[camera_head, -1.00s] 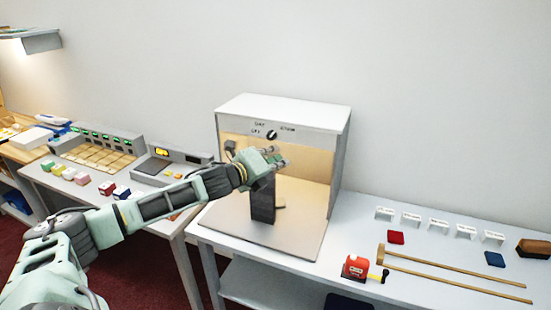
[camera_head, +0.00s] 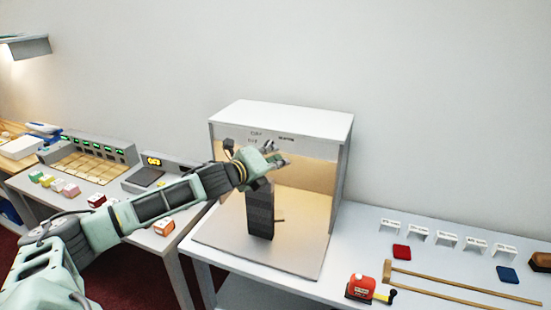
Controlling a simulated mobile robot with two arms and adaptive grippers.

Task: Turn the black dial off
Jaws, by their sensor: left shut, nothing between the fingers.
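The black dial (camera_head: 267,144) is on the front panel of the white light booth (camera_head: 280,115), below and between small printed labels. My left gripper (camera_head: 281,153) is shut and empty, right in front of the dial at the upper front of the booth. I cannot tell whether it touches the dial. My right gripper is not in view.
The booth is lit warmly inside, with a dark grey stand (camera_head: 260,212) in it. A console with keys (camera_head: 85,165) stands at the left.

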